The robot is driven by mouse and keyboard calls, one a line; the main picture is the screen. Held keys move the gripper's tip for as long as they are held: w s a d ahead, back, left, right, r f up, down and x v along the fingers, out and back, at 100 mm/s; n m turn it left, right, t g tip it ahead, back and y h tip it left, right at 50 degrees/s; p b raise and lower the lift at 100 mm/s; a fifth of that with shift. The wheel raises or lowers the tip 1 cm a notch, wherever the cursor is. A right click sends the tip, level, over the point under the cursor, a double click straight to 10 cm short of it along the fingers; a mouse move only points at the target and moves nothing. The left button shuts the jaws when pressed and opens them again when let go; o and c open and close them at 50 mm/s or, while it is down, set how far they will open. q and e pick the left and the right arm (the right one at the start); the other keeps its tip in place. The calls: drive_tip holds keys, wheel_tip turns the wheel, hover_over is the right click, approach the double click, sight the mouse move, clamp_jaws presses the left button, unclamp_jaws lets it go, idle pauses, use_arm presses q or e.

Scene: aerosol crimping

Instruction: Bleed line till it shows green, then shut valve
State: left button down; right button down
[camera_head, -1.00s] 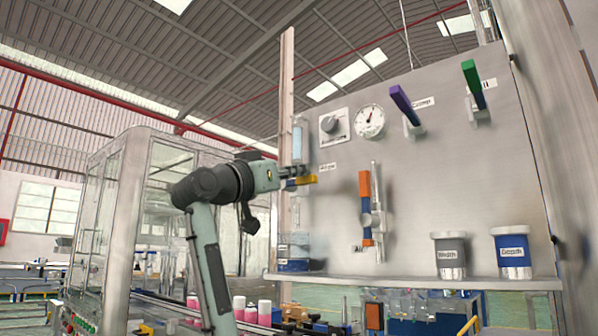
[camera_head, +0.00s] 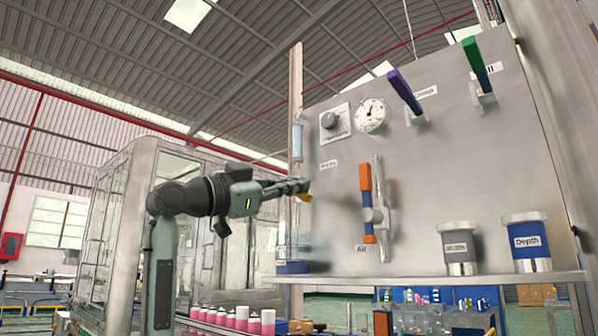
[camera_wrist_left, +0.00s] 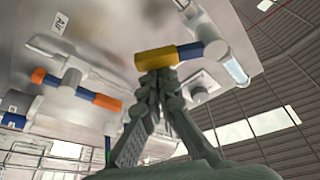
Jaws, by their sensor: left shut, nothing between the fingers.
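The bleed line's valve handle, yellow and blue (camera_wrist_left: 155,58), shows in the left wrist view beside a clear pale-blue sight tube (camera_wrist_left: 236,72). In the head view only the yellow tip (camera_head: 305,197) shows; the rest is behind my gripper. My left gripper (camera_head: 304,186) is shut and empty, its fingertips (camera_wrist_left: 158,76) right at the yellow handle; I cannot tell whether they touch. The upper tube (camera_head: 297,142) looks pale blue, with no green visible. The Air valve has an orange lever (camera_head: 365,178), upright on the panel. My right gripper is out of view.
The grey panel (camera_head: 440,190) carries a gauge (camera_head: 370,115), a knob (camera_head: 330,121), a purple lever (camera_head: 404,90) and a green lever (camera_head: 476,62). A grey-labelled cup (camera_head: 459,249) and the Depth cup (camera_head: 527,242) stand on the shelf (camera_head: 430,279). Pink cans (camera_head: 240,320) stand below.

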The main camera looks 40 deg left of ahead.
use_arm(q)
drive_tip(key=f+m, duration=0.1)
drive_tip(key=m, duration=0.1)
drive_tip(key=a+f+m+g+h, duration=0.1)
drive_tip(key=m, duration=0.1)
drive_tip(key=shift+a+m, duration=0.1)
drive_tip(key=shift+m, duration=0.2)
drive_tip(key=shift+a+f, duration=0.7)
drive_tip(key=shift+a, duration=0.1)
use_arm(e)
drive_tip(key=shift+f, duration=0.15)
use_arm(q)
drive_tip(key=shift+w+a, duration=0.1)
drive_tip(key=shift+a, duration=0.05)
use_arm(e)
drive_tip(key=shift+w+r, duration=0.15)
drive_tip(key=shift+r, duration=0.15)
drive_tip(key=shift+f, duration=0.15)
